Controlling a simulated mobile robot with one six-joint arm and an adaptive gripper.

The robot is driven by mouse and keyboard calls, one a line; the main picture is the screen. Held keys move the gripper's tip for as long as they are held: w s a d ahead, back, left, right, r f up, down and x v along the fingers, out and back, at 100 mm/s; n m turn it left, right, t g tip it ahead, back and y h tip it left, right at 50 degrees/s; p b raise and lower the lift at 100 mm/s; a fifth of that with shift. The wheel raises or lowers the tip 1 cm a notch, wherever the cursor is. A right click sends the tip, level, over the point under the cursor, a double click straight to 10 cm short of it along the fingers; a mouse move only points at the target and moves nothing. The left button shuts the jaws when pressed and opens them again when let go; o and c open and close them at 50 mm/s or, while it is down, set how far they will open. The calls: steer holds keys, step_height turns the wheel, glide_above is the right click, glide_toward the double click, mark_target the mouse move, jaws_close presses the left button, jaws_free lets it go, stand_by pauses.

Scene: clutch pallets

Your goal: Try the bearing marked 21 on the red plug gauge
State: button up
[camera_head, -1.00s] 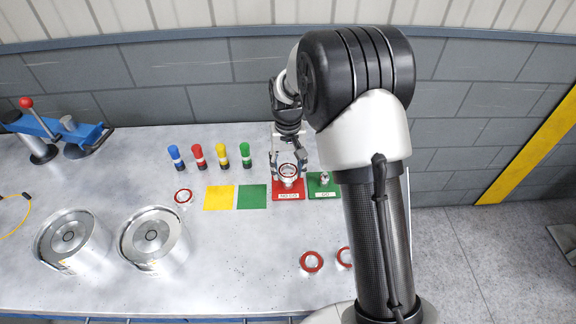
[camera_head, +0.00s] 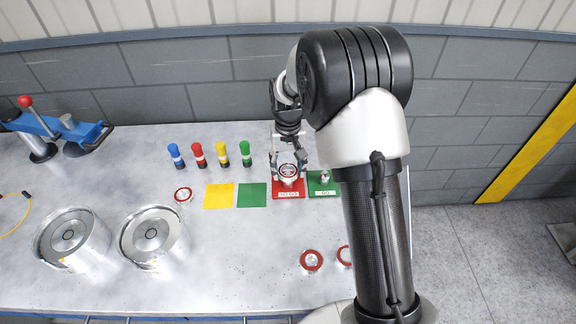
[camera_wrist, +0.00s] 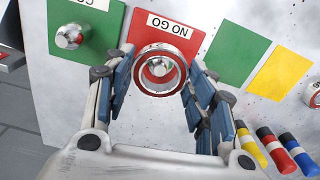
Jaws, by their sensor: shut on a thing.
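The red NO GO plug gauge base (camera_head: 289,194) stands near the back right of the bench; its red plate also shows in the wrist view (camera_wrist: 192,38). My gripper (camera_head: 288,166) is shut on a red-and-silver bearing (camera_head: 287,171), with one finger on each side. In the wrist view the bearing ring (camera_wrist: 160,92) lies in line with the gauge, and a shiny plug end (camera_wrist: 160,69) shows inside its bore. I cannot tell how far down the plug the ring is. No number on the bearing is readable.
The green GO gauge (camera_head: 324,183) stands close to the right. Green (camera_head: 252,195) and yellow (camera_head: 219,197) squares lie to the left. Several coloured markers stand behind them. Loose bearings lie at left (camera_head: 183,194) and in front (camera_head: 311,260). Two metal drums (camera_head: 153,238) stand front left.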

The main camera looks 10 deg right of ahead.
mark_target(288, 173)
steer(key=o, duration=1.4)
steer(key=shift+o, duration=0.4)
steer(key=o, duration=0.4)
steer(key=shift+o, duration=0.2)
steer(key=shift+r, duration=0.15)
step_height(288, 173, up, 9)
steer(key=p, duration=0.7)
